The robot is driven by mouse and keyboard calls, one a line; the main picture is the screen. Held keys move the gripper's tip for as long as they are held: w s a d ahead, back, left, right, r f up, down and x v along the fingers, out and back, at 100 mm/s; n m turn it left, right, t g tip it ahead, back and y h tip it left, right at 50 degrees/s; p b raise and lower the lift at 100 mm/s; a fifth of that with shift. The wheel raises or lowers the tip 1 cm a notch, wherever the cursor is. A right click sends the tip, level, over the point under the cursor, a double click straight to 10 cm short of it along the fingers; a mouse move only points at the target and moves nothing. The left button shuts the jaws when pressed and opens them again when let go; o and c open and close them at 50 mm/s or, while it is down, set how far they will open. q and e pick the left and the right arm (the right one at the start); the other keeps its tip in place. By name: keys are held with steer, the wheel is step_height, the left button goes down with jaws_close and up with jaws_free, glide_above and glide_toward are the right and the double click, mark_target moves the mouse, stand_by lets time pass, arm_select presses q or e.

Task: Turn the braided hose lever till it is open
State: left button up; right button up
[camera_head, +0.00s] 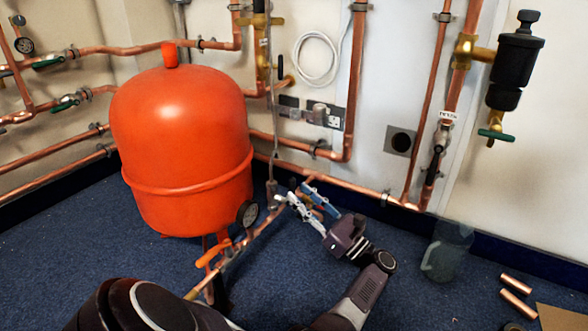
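The thin grey braided hose (273,140) hangs down beside the red vessel to a dark fitting (271,190) near the floor pipe. My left gripper (297,195) is low beside this fitting, just right of it. Its two light fingers are spread apart, with brass or copper parts showing between or behind them. I cannot tell whether they touch anything. The hose's lever is not clearly made out; the fingers may cover it. An orange lever (213,252) sits on the pipe under the vessel, left of the gripper. My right gripper is not in view.
The red expansion vessel (180,140) stands left of the gripper, with a round gauge (248,214) close by. Copper pipes (330,180) run along the wall behind. A translucent jug (447,251) and loose copper pieces (517,304) stand or lie on the blue floor (400,290) at right.

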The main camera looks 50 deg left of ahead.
arm_select(q)
steer(key=v, duration=0.8)
steer(key=shift+d, duration=0.2)
steer(key=shift+s, duration=0.1)
